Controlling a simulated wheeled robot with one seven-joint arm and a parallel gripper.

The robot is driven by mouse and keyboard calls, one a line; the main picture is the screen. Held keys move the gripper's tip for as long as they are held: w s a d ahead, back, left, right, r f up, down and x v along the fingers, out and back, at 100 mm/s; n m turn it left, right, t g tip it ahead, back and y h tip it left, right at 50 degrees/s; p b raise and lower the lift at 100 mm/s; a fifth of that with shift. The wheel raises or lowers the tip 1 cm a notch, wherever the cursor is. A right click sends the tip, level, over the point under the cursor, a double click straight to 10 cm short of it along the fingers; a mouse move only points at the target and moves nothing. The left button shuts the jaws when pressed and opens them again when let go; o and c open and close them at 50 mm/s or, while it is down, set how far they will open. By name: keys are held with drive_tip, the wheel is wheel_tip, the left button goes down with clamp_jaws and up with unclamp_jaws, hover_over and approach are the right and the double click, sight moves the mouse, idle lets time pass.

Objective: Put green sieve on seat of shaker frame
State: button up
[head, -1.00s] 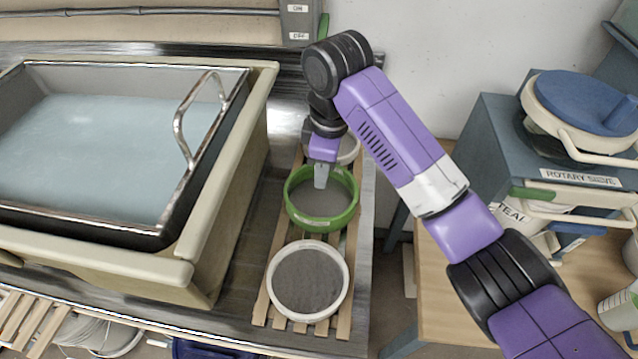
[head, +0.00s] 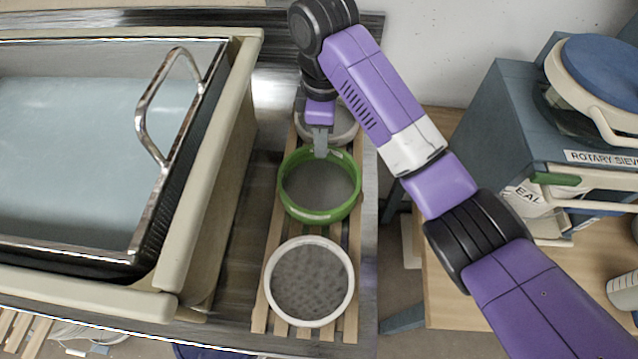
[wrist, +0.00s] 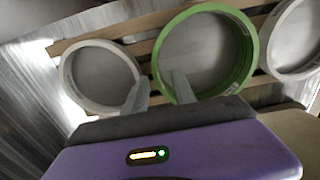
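The green sieve (head: 291,205) lies mesh up on a wooden slatted rack, between two white-rimmed sieves; it also shows in the wrist view (wrist: 249,60). My gripper (head: 320,150) is at its far rim. In the wrist view my gripper (wrist: 160,91) has its two fingers apart, one over the sieve's inside and one outside, with the green rim between them. I see a gap between fingers and rim; contact is not clear. No part is labelled shaker frame; a blue-grey unit labelled "ROTARY SIEVE" (head: 520,125) stands at the right.
A near white-rimmed sieve (head: 348,293) and a far one (head: 347,130) flank the green sieve on the slatted rack (head: 352,225). A water-filled basin (head: 80,150) with a raised metal handle (head: 142,115) stands left. A wooden table (head: 450,300) is at right.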

sight(319, 183)
drive_tip(key=shift+d+f+p, duration=0.1)
drive_tip(key=shift+f+p, duration=0.4)
drive_tip(key=shift+f, duration=0.25)
wheel_tip(319, 183, down, 2)
drive_tip(key=shift+f, duration=0.2)
clamp_jaws()
idle(0.7)
